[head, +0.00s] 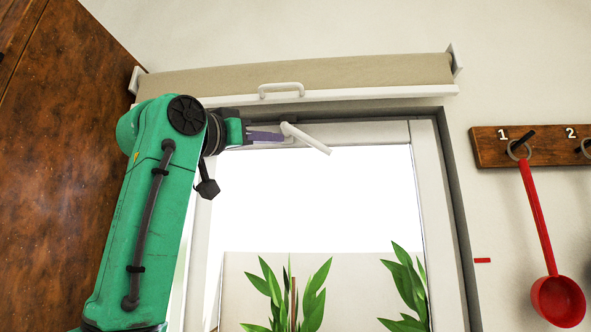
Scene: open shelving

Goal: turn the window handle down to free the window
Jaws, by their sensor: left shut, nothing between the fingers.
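The white window handle (308,139) is at the top of the window frame (428,185). Its lever slants down to the right from its pivot. My left gripper (281,135) is shut, with its purple fingers at the pivot end of the handle. Whether the fingertips touch the handle cannot be told. The fingers and my green arm hide part of the upper left of the frame. My right gripper is not in view.
A rolled beige blind (350,74) with a white pull (281,89) is just above the window. A brown cabinet (50,150) stands at the left. A red ladle (541,225) hangs from a wooden rack (545,146) at the right. Plants (295,300) show low in the window.

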